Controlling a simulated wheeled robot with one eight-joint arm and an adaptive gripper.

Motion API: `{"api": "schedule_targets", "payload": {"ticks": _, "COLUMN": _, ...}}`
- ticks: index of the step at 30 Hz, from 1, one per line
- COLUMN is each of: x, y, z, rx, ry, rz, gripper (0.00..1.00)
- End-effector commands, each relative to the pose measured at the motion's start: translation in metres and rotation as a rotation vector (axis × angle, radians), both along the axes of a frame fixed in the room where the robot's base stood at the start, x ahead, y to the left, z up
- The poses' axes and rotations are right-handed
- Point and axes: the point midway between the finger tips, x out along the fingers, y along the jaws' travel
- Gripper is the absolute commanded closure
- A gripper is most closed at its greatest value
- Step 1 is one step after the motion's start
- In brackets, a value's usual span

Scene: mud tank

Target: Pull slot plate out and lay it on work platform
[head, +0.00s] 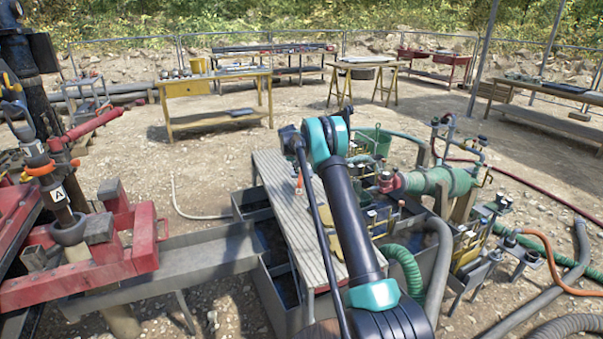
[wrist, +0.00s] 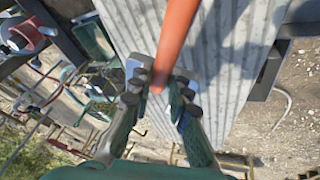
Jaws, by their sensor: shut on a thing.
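The work platform (head: 285,215) is a long grey ribbed deck over the dark tank; its ribs fill the middle of the wrist view (wrist: 225,75). My gripper (wrist: 160,82) has its fingers closed around an orange bar (wrist: 177,35), which runs up out of the frame, with the platform behind it. I cannot tell whether the orange bar is part of the slot plate, and no slot plate is clearly recognisable.
The grey tank (head: 268,300) lies under and left of the platform. A green pump (head: 428,182), hoses and a green bucket (head: 377,138) crowd its right side. A red rig (head: 100,255) stands left. A yellow table (head: 215,85) stands behind, with open gravel between.

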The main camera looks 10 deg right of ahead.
Motion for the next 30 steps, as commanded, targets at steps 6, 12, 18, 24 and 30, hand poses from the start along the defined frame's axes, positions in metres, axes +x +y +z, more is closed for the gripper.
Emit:
{"api": "schedule_targets", "payload": {"ticks": 6, "x": 0.000, "y": 0.000, "z": -0.010, "rx": 0.000, "ry": -0.001, "rz": 0.000, "gripper": 1.00}}
{"api": "schedule_targets", "payload": {"ticks": 12, "x": 0.000, "y": 0.000, "z": -0.022, "rx": 0.000, "ry": -0.001, "rz": 0.000, "gripper": 1.00}}
{"api": "schedule_targets", "payload": {"ticks": 18, "x": 0.000, "y": 0.000, "z": -0.034, "rx": 0.000, "ry": -0.001, "rz": 0.000, "gripper": 1.00}}
{"api": "schedule_targets", "payload": {"ticks": 24, "x": 0.000, "y": 0.000, "z": -0.046, "rx": 0.000, "ry": -0.001, "rz": 0.000, "gripper": 1.00}}
{"api": "schedule_targets", "payload": {"ticks": 30, "x": 0.000, "y": 0.000, "z": -0.058, "rx": 0.000, "ry": -0.001, "rz": 0.000, "gripper": 1.00}}
